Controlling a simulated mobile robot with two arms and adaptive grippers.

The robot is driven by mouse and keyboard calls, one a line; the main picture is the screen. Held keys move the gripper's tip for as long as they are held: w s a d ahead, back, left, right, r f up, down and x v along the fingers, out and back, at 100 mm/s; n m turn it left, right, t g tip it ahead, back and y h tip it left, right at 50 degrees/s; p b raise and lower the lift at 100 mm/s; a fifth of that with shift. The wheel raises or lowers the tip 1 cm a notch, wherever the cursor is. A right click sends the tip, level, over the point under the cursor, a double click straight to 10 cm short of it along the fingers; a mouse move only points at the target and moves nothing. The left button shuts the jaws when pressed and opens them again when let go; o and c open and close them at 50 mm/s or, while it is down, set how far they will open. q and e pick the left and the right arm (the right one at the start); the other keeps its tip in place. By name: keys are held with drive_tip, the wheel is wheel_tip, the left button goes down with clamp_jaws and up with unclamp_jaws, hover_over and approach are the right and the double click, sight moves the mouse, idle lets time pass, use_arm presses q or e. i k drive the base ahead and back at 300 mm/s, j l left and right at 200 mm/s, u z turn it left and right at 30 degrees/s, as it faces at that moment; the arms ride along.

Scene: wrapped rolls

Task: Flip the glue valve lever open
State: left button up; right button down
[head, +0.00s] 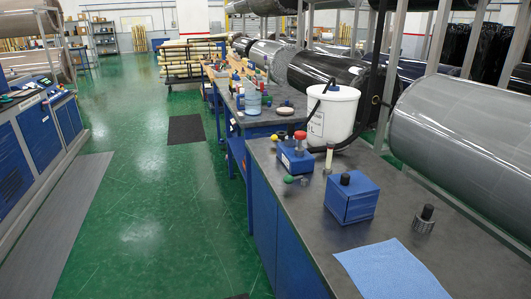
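Neither of my grippers is in view. On the grey-topped blue bench (403,187), a small blue box (297,158) with a white label carries a red knob (300,135) on top. A short lever with a green ball end (288,179) sticks out low at its front; which of these is the glue valve lever I cannot tell for sure. A cream-coloured upright handle (329,156) stands just right of the box. A white bucket (335,114) with a black handle stands behind, a dark hose near it.
A second blue box (351,198) with a black knob, a dark knurled cylinder (424,219) and a blue cloth (388,270) lie nearer on the bench. Large wrapped rolls (465,135) line the right side. A green floor aisle (170,210) is open on the left, beside blue control cabinets (35,140).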

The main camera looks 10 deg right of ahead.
sight(289, 178)
drive_tip(key=i+j+u, duration=0.1)
drive_tip(key=i, duration=0.55)
drive_tip(key=i+j+u, duration=0.1)
drive_tip(key=i+j, duration=0.15)
drive_tip(key=i, duration=0.4)
